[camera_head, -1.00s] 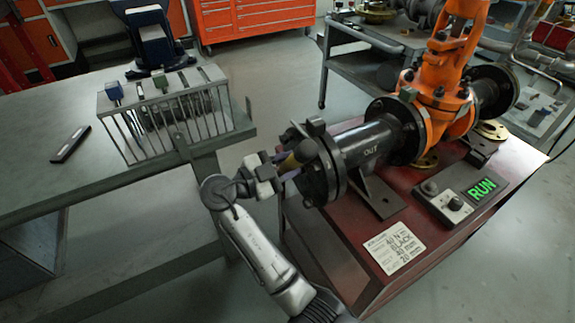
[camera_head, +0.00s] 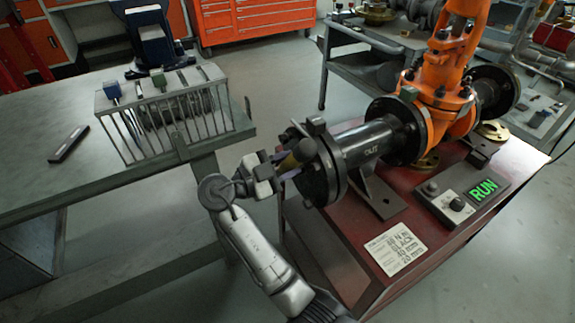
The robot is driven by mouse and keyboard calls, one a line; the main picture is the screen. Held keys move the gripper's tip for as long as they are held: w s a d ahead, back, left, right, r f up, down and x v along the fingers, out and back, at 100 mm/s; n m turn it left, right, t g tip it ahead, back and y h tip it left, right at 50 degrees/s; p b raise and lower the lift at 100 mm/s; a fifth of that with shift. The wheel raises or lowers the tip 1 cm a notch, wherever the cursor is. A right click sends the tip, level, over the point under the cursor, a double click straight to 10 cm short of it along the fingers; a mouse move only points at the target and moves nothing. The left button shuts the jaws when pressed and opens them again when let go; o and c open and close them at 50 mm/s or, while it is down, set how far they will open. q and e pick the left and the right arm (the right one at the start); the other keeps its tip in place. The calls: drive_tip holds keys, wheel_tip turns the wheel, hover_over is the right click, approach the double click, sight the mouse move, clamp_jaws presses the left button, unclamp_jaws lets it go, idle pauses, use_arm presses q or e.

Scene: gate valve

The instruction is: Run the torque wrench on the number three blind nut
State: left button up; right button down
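One arm comes in from the bottom, and I take it as my right. Its gripper (camera_head: 283,167) is beside the end flange (camera_head: 318,172) of the black pipe marked OUT. My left gripper is not in view.
The orange valve (camera_head: 437,95) stands on a dark red bench (camera_head: 335,245) with a specification card (camera_head: 396,249) and a control box (camera_head: 455,203) showing green RUN. A wire rack (camera_head: 170,118) with blue and green tools and a dark bar (camera_head: 69,144) are on the left table (camera_head: 50,185).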

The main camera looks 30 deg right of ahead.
drive_tip(key=shift+r, duration=0.1)
idle(0.4)
drive_tip(key=shift+b, duration=0.3)
drive_tip(key=shift+a, duration=0.25)
drive_tip(key=shift+a, duration=0.35)
drive_tip(key=shift+w+a+b, duration=0.1)
drive_tip(key=shift+a+b, duration=0.8)
drive_tip(key=shift+a, duration=0.7)
